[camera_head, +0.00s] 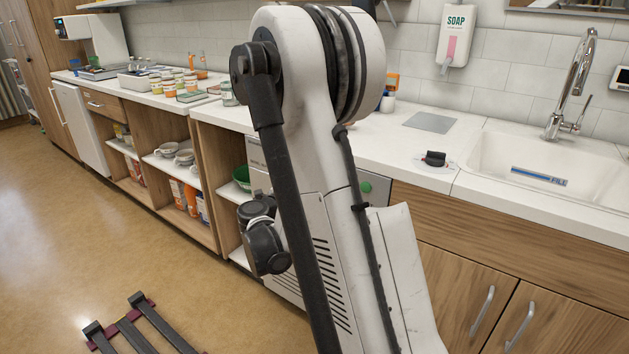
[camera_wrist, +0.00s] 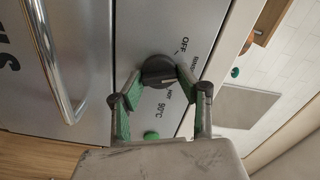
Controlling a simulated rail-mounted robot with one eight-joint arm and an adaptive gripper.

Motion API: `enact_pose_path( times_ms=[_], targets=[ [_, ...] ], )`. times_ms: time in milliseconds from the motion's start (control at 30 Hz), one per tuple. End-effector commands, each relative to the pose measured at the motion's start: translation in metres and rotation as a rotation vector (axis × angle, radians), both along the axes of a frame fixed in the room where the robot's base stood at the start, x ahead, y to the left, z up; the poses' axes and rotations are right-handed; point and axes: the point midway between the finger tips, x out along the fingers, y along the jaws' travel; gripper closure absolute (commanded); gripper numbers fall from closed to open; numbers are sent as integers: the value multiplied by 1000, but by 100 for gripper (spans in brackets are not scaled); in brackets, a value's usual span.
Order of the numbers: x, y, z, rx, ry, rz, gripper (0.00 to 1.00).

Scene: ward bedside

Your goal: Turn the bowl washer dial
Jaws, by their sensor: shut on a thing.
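The bowl washer (camera_wrist: 88,60) has a grey metal front with a long bar handle (camera_wrist: 52,60). Its round black dial (camera_wrist: 157,69) sits on the panel with printed labels around it, OFF and 90°C among them. A pale mark on the dial lies toward the right-hand labels; its exact setting is hard to tell. My gripper (camera_wrist: 159,82), with green pads, is shut on the dial, one finger on each side. A green button (camera_wrist: 151,135) is just below. In the head view my arm hides the dial and most of the washer; the green button (camera_head: 366,187) shows.
The sink (camera_head: 545,165) is at the right. Shelves at the left hold cups and a green bowl (camera_head: 242,178).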

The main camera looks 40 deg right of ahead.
Motion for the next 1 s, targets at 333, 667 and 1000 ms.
enact_pose_path(
  times_ms=[333, 667, 1000],
  targets=[
    [0, 0, 0, 3, -9, 1, 92],
    [0, 0, 0, 2, -8, 1, 48],
    [-2, 15, 0, 2, -8, 3, 48]
  ],
)
